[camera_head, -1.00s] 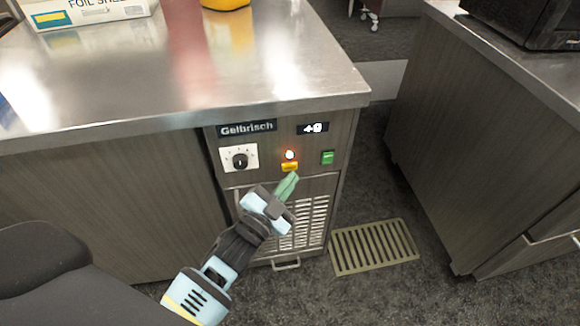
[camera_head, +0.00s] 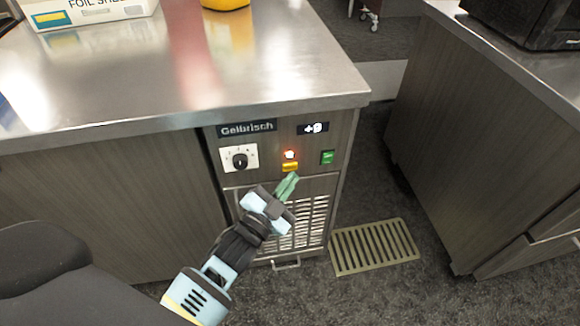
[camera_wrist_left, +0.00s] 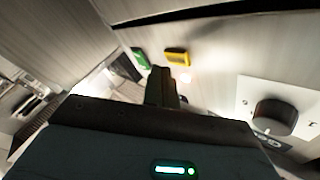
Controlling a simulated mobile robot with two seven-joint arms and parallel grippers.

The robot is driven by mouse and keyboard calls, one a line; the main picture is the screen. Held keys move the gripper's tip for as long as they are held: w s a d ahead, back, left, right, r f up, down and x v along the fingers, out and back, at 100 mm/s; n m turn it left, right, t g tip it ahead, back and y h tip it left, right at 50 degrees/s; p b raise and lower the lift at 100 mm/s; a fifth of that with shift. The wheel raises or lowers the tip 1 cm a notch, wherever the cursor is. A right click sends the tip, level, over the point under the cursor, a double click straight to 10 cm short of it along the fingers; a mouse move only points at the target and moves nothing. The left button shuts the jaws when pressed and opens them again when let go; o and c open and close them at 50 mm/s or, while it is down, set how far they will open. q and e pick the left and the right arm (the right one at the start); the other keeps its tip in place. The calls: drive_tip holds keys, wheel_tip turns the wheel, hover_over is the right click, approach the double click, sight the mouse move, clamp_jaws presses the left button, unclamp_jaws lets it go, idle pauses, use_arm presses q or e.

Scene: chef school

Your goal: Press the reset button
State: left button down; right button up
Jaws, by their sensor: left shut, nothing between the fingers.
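The control panel on the metal-topped counter has a glowing red-orange light (camera_head: 290,154) with a yellow button (camera_head: 290,167) just below it. A green switch (camera_head: 328,157) is to the right. None of these carries a readable reset label. My left gripper (camera_head: 289,182) is shut and empty, its green fingertips just below the yellow button. Whether they touch it I cannot tell. In the left wrist view the shut fingers (camera_wrist_left: 162,80) point toward the panel, near the yellow button (camera_wrist_left: 176,57) and the green switch (camera_wrist_left: 140,58). My right gripper is not in view.
A vent grille (camera_head: 312,222) is below. A floor drain (camera_head: 375,246) and another cabinet (camera_head: 470,150) are to the right.

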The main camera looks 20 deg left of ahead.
use_arm(q)
drive_tip(key=shift+w+a, duration=0.1)
drive_tip(key=shift+w, duration=0.05)
drive_tip(key=shift+w+a, duration=0.15)
drive_tip(key=shift+w, duration=0.1)
drive_tip(key=shift+w+a, duration=0.25)
drive_tip(key=shift+w, duration=0.1)
idle(0.8)
drive_tip(key=shift+s+d, duration=0.1)
drive_tip(key=shift+s, duration=0.05)
drive_tip(key=shift+s+d+p, duration=0.4)
drive_tip(key=shift+s, duration=0.2)
idle(0.4)
drive_tip(key=shift+s+d+p, duration=0.35)
drive_tip(key=shift+s+d, duration=0.35)
drive_tip(key=shift+s, duration=0.35)
drive_tip(key=shift+s+d+p, duration=0.35)
drive_tip(key=shift+s+d, duration=0.35)
drive_tip(key=shift+s, duration=0.3)
